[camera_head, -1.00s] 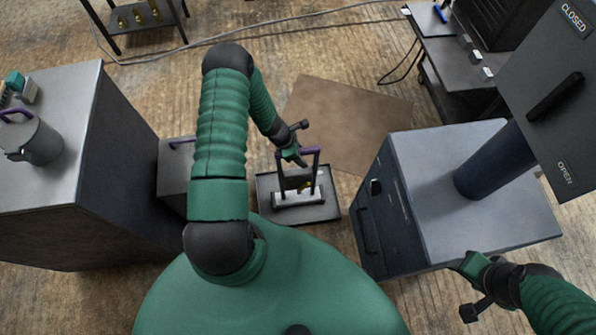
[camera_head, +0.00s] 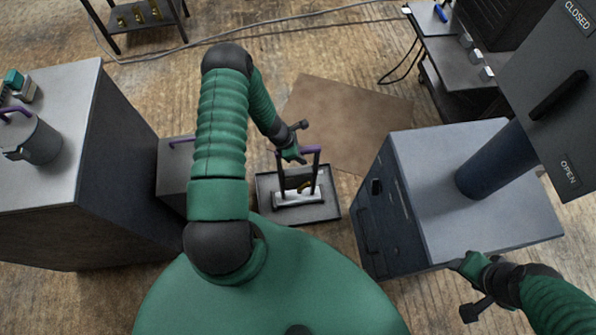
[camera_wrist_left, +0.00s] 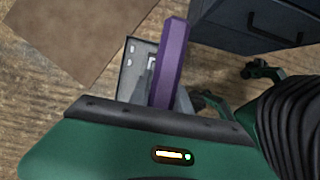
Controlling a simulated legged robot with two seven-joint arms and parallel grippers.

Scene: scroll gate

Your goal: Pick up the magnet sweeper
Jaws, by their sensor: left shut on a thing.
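The magnet sweeper (camera_head: 297,197) is a silver bar with a dark upright frame and a purple handle on top. It stands at a flat dark tray (camera_head: 325,212) on the floor; I cannot tell whether the bar touches the tray. My left gripper (camera_head: 293,157) is shut on the purple handle.
A blue-grey cabinet (camera_head: 455,200) with a dark blue post stands right of the tray. A grey box (camera_head: 173,165) with a purple handle and a tall counter (camera_head: 60,95) stand left. A brown mat (camera_head: 350,115) lies behind. A panel (camera_head: 550,100) with a handle is upper right.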

